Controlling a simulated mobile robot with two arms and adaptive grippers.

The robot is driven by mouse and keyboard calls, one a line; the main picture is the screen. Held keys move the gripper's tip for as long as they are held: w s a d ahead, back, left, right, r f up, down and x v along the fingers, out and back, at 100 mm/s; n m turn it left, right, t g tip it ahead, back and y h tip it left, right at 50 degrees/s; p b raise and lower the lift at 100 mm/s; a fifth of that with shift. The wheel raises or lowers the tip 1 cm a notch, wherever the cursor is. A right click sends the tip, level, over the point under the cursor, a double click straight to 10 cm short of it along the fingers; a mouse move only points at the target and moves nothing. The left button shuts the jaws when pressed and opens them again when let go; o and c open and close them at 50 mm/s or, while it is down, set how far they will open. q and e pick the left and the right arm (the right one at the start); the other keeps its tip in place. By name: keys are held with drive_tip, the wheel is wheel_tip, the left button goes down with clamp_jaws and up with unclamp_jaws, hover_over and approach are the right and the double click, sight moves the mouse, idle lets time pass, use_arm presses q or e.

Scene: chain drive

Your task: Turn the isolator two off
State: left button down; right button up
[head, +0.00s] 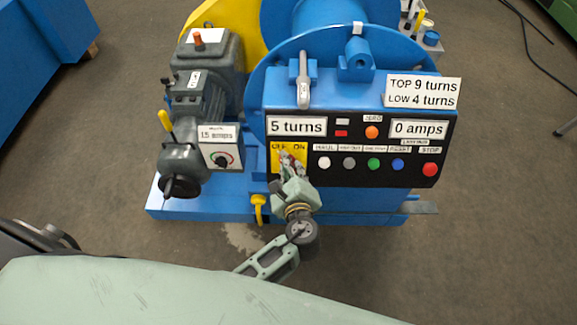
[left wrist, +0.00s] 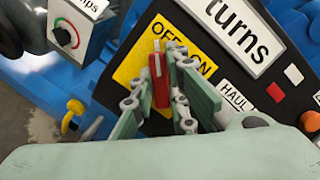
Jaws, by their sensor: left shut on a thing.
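The isolator is a yellow plate (head: 275,158) marked OFF and ON at the left end of the black control panel. Its red handle (left wrist: 160,82) shows in the left wrist view, over the yellow plate (left wrist: 133,70), with its tip near the middle of the OFF/ON lettering. My left gripper (head: 291,160) is at the plate in the head view and hides the handle there. In the left wrist view my left gripper (left wrist: 166,75) has its fingers on both sides of the red handle, shut on it. No number for the isolator is readable. My right gripper is not in view.
The panel (head: 350,178) has a row of buttons right of the isolator, including a red stop button (head: 430,169). A grey motor unit (head: 208,75) with a dial box (head: 222,158) stands to the left. A yellow hook-like part (head: 259,207) is below the panel.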

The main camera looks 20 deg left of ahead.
use_arm(q)
drive_tip(key=c, duration=1.7)
unclamp_jaws()
drive_tip(key=v, duration=1.2)
